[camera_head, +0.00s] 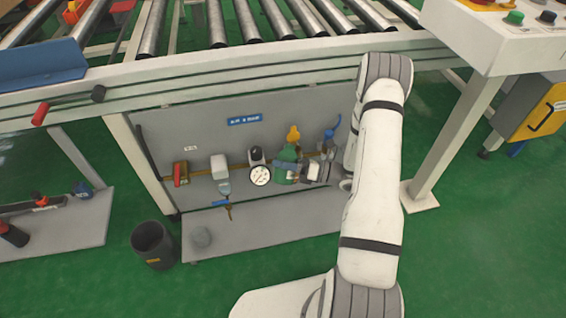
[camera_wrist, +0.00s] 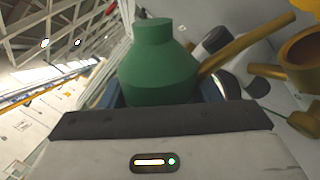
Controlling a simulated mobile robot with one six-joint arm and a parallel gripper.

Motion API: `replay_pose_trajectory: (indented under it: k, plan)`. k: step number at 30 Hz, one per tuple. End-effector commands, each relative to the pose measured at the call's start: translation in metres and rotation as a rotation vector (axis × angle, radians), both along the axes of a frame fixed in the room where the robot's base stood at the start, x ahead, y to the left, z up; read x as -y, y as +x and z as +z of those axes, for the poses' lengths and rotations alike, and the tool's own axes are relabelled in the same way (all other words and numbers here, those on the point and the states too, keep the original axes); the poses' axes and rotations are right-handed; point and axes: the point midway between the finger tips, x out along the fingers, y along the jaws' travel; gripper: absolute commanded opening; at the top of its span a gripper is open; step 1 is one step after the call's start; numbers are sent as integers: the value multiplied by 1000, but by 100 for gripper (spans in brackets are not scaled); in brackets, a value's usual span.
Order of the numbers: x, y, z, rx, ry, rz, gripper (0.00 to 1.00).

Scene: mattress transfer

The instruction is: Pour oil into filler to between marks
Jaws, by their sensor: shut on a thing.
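A green oil bottle (camera_head: 286,160) is in front of the grey panel in the head view. My gripper (camera_head: 292,171) is shut on it, with the fingers around its body. In the wrist view the green bottle (camera_wrist: 160,65) rises beyond the gripper body, its narrower neck toward the top edge. A brass-yellow cup-like part (camera_wrist: 302,52), possibly the filler, is at the right of the wrist view, apart from the bottle. A yellow part (camera_head: 293,134) shows just above the bottle in the head view. The marks and any oil level cannot be made out.
The panel carries a round gauge (camera_head: 260,175), a grey-white filter unit (camera_head: 220,168), a red-handled part (camera_head: 181,173) and a blue lever (camera_head: 332,128) close to the gripper. The roller conveyor (camera_head: 240,48) overhangs above. A dark bin (camera_head: 153,244) stands on the floor at left.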

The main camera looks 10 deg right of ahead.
Motion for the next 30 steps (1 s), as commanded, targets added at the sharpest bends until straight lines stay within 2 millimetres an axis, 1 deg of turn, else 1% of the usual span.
replay_pose_trajectory:
  k: [12,30]
  plan:
    - [1,1,7,-45,27,0,25]
    - [1,1,7,-57,34,0,25]
